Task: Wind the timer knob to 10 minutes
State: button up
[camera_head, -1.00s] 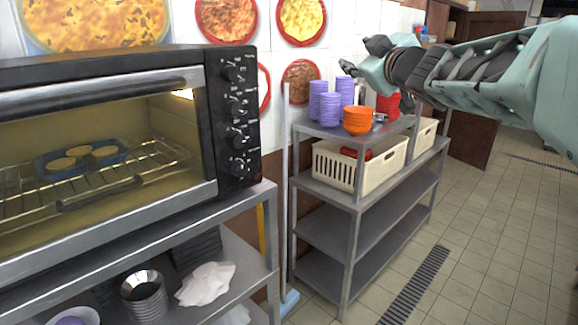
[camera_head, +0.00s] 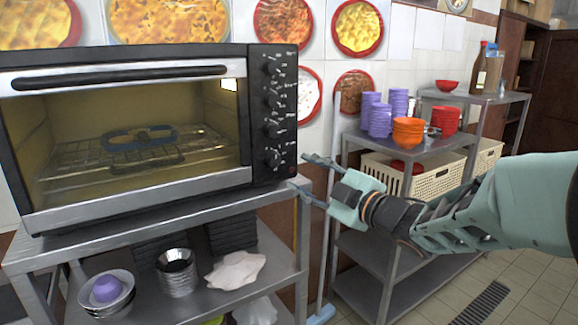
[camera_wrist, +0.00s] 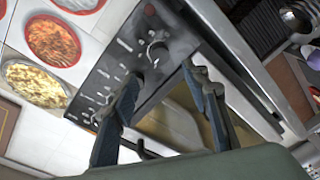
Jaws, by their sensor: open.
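The oven (camera_head: 130,205) is a black and silver countertop toaster oven with a column of several black knobs on its right panel. The lowest knob (camera_head: 272,158) is near my gripper (camera_head: 312,177), which is just right of the panel's lower end. In the wrist view, a round knob (camera_wrist: 158,52) lies just beyond and between the fingertips of my gripper (camera_wrist: 160,76). The fingers are apart, empty, and do not appear to touch it. Panel markings are too small to read, so I cannot tell which knob is the timer.
The oven stands on a metal shelf (camera_head: 200,212) with metal bowls (camera_head: 177,272) and a white cloth (camera_head: 236,270) below. A rack to the right holds purple cups (camera_head: 380,120), orange bowls (camera_head: 408,132) and cream baskets (camera_head: 425,178).

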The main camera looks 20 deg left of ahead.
aim_at(276, 161)
jog(key=p+x, duration=0.1)
jog(key=x, duration=0.9)
jog(key=shift+f, duration=0.1)
grip_shut()
